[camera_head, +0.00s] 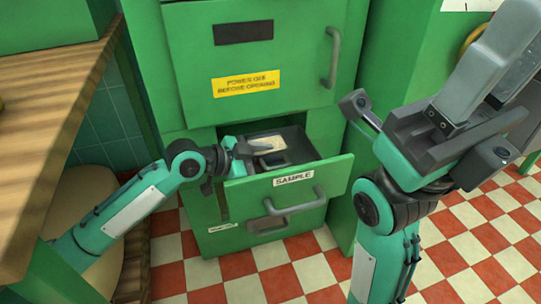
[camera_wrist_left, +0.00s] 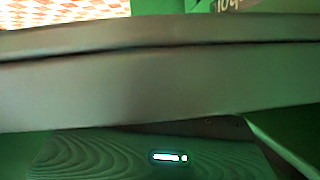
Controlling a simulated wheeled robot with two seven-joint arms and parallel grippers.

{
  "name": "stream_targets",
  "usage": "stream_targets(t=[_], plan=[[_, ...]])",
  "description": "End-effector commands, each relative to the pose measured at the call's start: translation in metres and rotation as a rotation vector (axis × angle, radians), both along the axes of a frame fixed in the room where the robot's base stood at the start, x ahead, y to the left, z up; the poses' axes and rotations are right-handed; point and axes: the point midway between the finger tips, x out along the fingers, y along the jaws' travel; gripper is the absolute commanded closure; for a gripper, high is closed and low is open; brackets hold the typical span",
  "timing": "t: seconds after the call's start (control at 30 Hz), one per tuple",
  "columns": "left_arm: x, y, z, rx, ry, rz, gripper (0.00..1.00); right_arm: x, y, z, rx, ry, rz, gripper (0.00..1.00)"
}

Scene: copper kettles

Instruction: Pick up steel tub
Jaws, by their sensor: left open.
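A small grey, pale-topped thing (camera_head: 266,143) sits in the open drawer, close to my left gripper (camera_head: 238,151); it may be the steel tub, but it is too small to be sure. My left gripper is open at the drawer's left side, and its fingertips are partly hidden. In the left wrist view a broad grey-brown band (camera_wrist_left: 150,85) crosses very near the camera; I cannot tell whether it is the tub. My right gripper (camera_head: 440,125) is large in the foreground at the right, away from the drawer, and its jaw opening is unclear.
The green drawer front (camera_head: 315,179), labelled SAMPLE, sticks out with a grey handle. A closed drawer with a yellow sign (camera_head: 246,84) is above it. A wooden worktop (camera_head: 60,85) bounds the left. The checkered floor (camera_head: 275,284) is clear in front.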

Motion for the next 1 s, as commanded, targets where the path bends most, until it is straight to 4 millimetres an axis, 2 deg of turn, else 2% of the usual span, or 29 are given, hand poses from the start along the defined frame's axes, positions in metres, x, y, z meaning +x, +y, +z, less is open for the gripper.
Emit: stream_targets(t=[0.07,0.3,0.33,0.73,0.9,1.0], plan=[[0.0,0.0,0.0,0.0,0.0,0.0,0.29,0.0,0.0,0.0,-0.002,0.0,-0.002,0.64],[0.0,0.0,0.0,0.0,0.0,0.0,0.76,0.002,0.001,-0.003,-0.005,0.008,-0.003,0.64],[0.0,0.0,0.0,0.0,0.0,0.0,0.79,0.002,0.001,-0.003,-0.006,0.008,-0.003,0.64],[0.0,0.001,0.004,0.001,0.0,0.0,0.79,0.001,0.001,0.001,-0.006,0.003,-0.005,0.64],[0.0,0.0,0.015,0.0,0.0,0.0,0.79,0.0,0.002,0.006,-0.013,-0.005,-0.011,0.64],[0.0,0.0,0.025,-0.001,0.0,0.0,0.79,0.007,0.007,-0.005,-0.042,0.037,-0.015,0.64]])
